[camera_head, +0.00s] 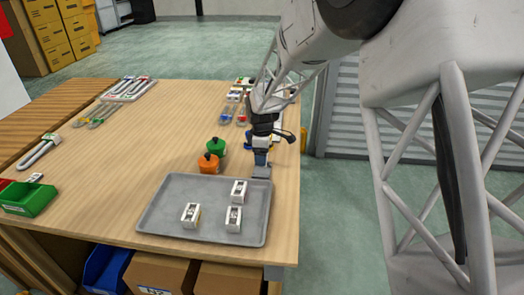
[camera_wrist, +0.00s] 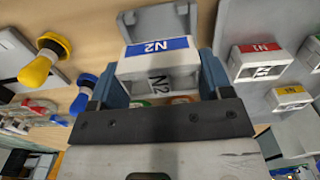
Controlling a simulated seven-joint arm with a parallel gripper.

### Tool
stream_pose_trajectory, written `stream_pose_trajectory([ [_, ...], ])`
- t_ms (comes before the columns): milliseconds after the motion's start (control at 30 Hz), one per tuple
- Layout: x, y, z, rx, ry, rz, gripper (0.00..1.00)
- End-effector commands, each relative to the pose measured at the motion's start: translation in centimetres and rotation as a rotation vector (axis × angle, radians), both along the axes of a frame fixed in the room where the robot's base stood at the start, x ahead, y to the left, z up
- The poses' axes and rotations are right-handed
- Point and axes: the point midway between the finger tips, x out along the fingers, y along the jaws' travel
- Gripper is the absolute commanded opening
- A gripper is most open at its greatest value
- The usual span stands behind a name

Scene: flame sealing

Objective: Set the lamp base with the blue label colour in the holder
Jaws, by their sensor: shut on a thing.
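My gripper (camera_head: 260,158) points down at the right side of the table, just above a small grey holder (camera_head: 262,172). In the wrist view, its two blue-grey fingers (camera_wrist: 160,77) are shut on the white lamp base with the blue N2 label (camera_wrist: 158,48). The grey holder also shows in the wrist view (camera_wrist: 168,16), close beyond the lamp base. I cannot tell whether the base touches it or sits in it. In the head view the fingers hide the base.
A grey tray (camera_head: 160,222) holds three other white lamp bases, including a red-labelled N1 (camera_wrist: 258,62) and a yellow-labelled one (camera_wrist: 288,97). Green (camera_head: 215,147) and orange (camera_head: 208,163) round objects stand left of my gripper. A green bin (camera_head: 30,199) is far left. The table's middle left is clear.

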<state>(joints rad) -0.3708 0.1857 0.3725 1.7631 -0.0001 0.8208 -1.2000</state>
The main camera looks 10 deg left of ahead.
Motion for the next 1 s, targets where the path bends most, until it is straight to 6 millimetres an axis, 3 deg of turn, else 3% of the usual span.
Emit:
stream_pose_trajectory([
  [600,0.0,0.0,-3.4,0.000,0.000,0.000,0.48],
  [1000,0.0,0.0,-4.5,0.000,0.000,0.000,0.48],
])
